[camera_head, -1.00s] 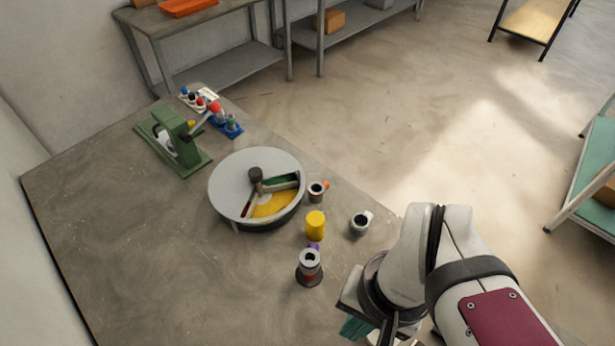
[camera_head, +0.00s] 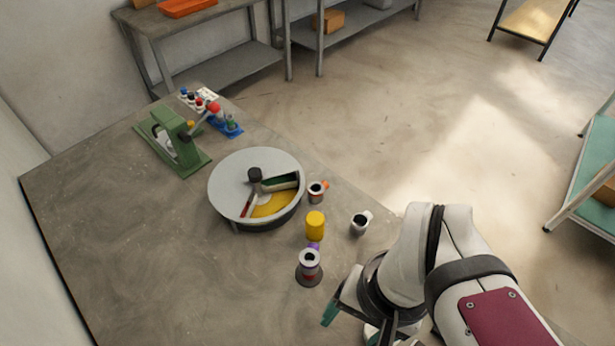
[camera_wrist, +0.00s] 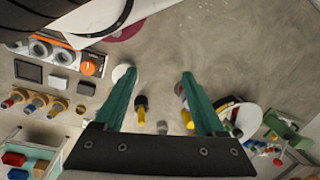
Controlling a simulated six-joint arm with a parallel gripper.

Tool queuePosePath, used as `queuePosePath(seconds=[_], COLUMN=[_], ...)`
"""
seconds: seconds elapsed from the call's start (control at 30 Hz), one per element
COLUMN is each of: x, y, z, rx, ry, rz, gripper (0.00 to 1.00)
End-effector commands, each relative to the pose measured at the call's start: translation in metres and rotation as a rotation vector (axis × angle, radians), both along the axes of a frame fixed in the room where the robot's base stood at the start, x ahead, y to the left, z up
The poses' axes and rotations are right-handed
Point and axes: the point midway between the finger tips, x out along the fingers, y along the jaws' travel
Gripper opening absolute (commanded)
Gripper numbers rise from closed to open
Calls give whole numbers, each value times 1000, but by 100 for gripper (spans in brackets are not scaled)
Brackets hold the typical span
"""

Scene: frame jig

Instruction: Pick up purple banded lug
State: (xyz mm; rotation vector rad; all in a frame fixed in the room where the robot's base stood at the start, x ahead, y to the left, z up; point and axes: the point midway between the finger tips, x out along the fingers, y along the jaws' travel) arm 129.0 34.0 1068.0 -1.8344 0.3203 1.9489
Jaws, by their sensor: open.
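My gripper is in the lower part of the head view, right of and nearer than this lug, with one teal finger (camera_head: 329,314) clearly showing. In the wrist view my gripper (camera_wrist: 158,76) has its two green fingers wide apart, with nothing held. Small parts show between and beside the fingers there; I cannot tell which is the purple banded lug.
A yellow cylinder (camera_head: 315,224) stands just behind the lug. A grey lug with an orange piece (camera_head: 317,190) and a plain grey one (camera_head: 360,222) stand nearby. A round sectioned tray (camera_head: 228,181) and a green press (camera_head: 180,145) are farther left. The table's left front is clear.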

Motion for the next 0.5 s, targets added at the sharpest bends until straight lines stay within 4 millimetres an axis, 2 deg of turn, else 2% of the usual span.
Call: queuePosePath(seconds=[0.07, 0.33, 0.37, 0.43, 0.5], x=[0, 2, 8, 38, 82], y=[0, 0, 0, 2, 8], z=[0, 1, 2, 7, 9], rx=[0, -2, -8, -35, -76], ry=[0, 1, 4, 15, 21], rz=[0, -2, -6, -31, -70], gripper=[87, 87, 87, 87, 87])
